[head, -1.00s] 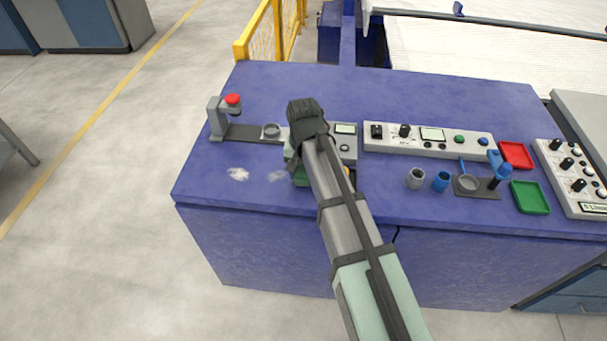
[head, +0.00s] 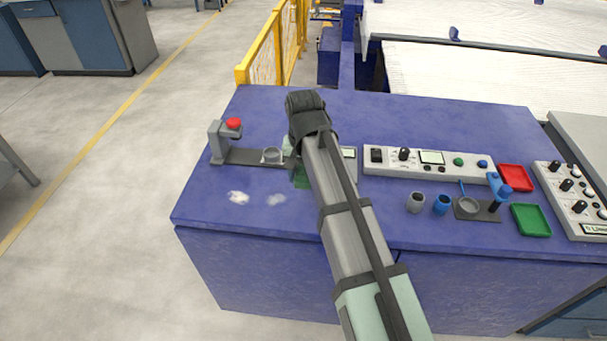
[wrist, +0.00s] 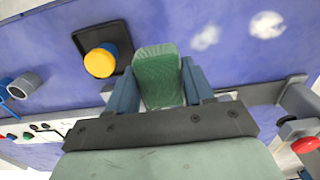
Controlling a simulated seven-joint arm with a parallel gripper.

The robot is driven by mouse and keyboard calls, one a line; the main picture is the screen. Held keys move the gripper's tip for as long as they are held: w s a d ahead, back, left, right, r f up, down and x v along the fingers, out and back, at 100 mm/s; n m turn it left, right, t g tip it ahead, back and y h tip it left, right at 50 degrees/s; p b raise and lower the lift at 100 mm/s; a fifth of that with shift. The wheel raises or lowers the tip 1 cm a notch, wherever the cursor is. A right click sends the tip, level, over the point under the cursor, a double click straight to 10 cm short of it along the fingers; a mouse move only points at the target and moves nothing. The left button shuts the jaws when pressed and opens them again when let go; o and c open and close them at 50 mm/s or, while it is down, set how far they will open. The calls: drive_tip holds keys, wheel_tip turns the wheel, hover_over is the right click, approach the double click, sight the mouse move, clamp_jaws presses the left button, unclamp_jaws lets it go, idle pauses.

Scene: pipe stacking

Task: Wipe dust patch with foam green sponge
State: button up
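A bright white dust patch (head: 238,197) lies on the blue tabletop at the left front. A fainter grey patch (head: 276,199) lies just right of it. Both show at the upper right of the wrist view, the bright one (wrist: 267,25) farther out than the faint one (wrist: 205,38). My gripper (wrist: 159,65) has its two blue-grey fingers against the sides of the green sponge (wrist: 158,78). In the head view the sponge (head: 303,182) is mostly hidden by my arm, right of the faint patch. I cannot tell whether it touches the table.
A grey stand with a red button (head: 233,124) and a small grey ring (head: 272,155) are behind the patches. Control panels, cups and trays (head: 530,219) fill the right side.

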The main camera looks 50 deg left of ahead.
drive_tip(key=c, duration=0.5)
drive_tip(key=shift+o, duration=0.2)
drive_tip(key=shift+s+a, duration=0.1)
drive_tip(key=shift+s, duration=0.2)
drive_tip(key=s+a+f, duration=0.2)
drive_tip(key=s+a, duration=1.3)
drive_tip(key=a, duration=0.1)
drive_tip(key=shift+s+a+f, duration=0.15)
drive_tip(key=shift+s+a, duration=0.15)
